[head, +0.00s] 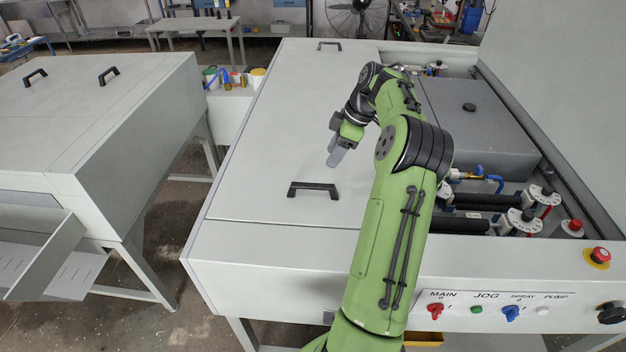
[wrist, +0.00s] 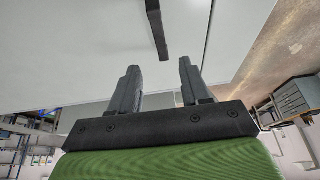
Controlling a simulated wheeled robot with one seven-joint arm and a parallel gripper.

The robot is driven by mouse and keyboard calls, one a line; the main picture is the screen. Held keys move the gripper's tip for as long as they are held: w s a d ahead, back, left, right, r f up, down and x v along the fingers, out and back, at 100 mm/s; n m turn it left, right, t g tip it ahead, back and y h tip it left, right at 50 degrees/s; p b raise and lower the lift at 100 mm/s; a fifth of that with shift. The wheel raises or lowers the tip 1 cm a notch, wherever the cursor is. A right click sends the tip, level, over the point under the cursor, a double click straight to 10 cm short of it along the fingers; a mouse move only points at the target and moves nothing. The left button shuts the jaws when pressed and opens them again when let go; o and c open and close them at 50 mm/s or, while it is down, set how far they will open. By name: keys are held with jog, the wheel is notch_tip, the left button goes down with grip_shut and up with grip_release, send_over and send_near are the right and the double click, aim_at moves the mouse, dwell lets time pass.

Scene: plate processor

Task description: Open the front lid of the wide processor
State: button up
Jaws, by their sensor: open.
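The wide processor is the large pale grey machine in the middle of the head view. Its flat lid (head: 275,130) lies closed, with a black handle (head: 313,190) at the near end and another black handle (head: 329,46) at the far end. My gripper (head: 335,157) is above the lid, a little beyond and to the right of the near handle, apart from it. In the wrist view my gripper (wrist: 158,66) has its two fingers spread with nothing between them. A black handle (wrist: 157,28) shows ahead of the fingertips; its far end is cut off.
Right of the lid, the machine is open, showing rollers (head: 465,223), valves and a grey box (head: 480,130). A control panel (head: 495,308) is on the near side. A separate grey machine (head: 100,100) stands left, across a floor gap.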

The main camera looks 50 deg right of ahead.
aim_at(313, 185)
jog(key=x, duration=1.1)
jog(key=shift+w+a, duration=0.15)
jog(key=shift+w, duration=0.05)
grip_shut()
